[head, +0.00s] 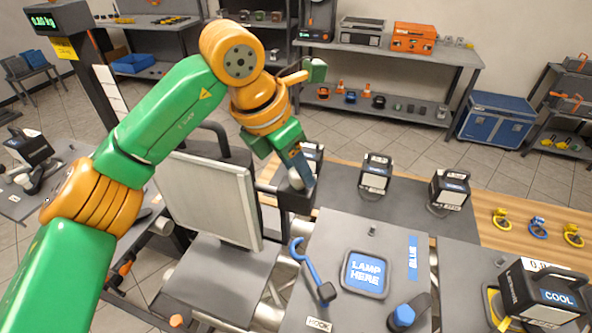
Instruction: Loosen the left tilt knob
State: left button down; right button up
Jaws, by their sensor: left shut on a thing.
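My left arm reaches in from the left, and my left gripper (300,176) points down at a dark lamp (313,152) at the left end of the back row. The gripper is shut on a small pale, rounded part there, which looks like the left tilt knob. The fingers cover most of the knob and part of the lamp, so its turn cannot be seen. Two similar black lamps with white faces, a middle one (376,174) and a right one (449,190), stand upright to the right. My right gripper is not in view.
A grey flat panel (212,197) stands close left of my gripper. In front are a blue hook tool (312,266), a blue "LAMP HERE" pad (366,273) and a blue-capped cylinder (404,315). A "COOL" lamp (545,294) stands at right. The pad is empty.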

pick_arm(q)
jog(key=n+t+y+b, duration=0.1)
jog(key=n+b, duration=0.1)
jog(key=n, duration=0.2)
jog(key=shift+d+n, duration=0.1)
jog(key=shift+n, duration=0.2)
jog(key=n, duration=0.2)
jog(key=n+y+b, duration=0.1)
jog(key=shift+s+d+r+n+t+y, duration=0.1)
jog(key=shift+n+t+y, duration=0.2)
jog(key=shift+n+t, duration=0.1)
jog(key=n+y, duration=0.1)
jog(key=n, duration=0.2)
jog(key=shift+d, duration=0.1)
jog(key=shift+n+y+p, duration=0.8)
jog(key=shift+n+y, duration=0.1)
jog(key=shift+n, duration=1.2)
jog(key=shift+g, duration=0.3)
jog(key=shift+c, duration=1.8)
grip_release()
jog(key=shift+d, duration=0.1)
jog(key=p+v, duration=0.1)
jog(key=v, duration=0.6)
jog(key=shift+p, duration=0.35)
